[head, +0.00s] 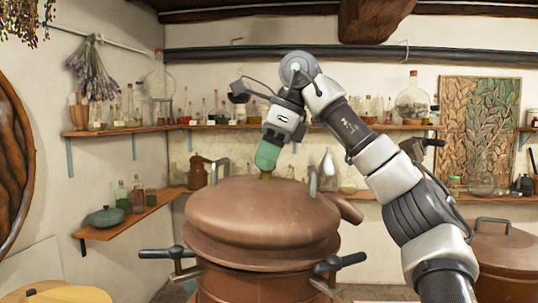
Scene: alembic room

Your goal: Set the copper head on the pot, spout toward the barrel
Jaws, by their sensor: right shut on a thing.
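The copper head (263,213) is a broad reddish-brown dome directly above the copper pot (262,286), whose body runs off the bottom of the head view. Its short spout (349,209) points right, on the side of a brown lidded vessel (506,250) that may be the barrel. My right gripper (265,175) comes down to the top of the dome and is shut on the copper head; the fingertips are small and the grip is partly hidden. I cannot tell whether the head is seated on the pot or slightly above it. My left gripper is not in view.
Dark bar handles (166,253) stick out on both sides of the pot. Shelves (110,130) with several bottles line the walls behind. A pale round top (55,295) stands at lower left.

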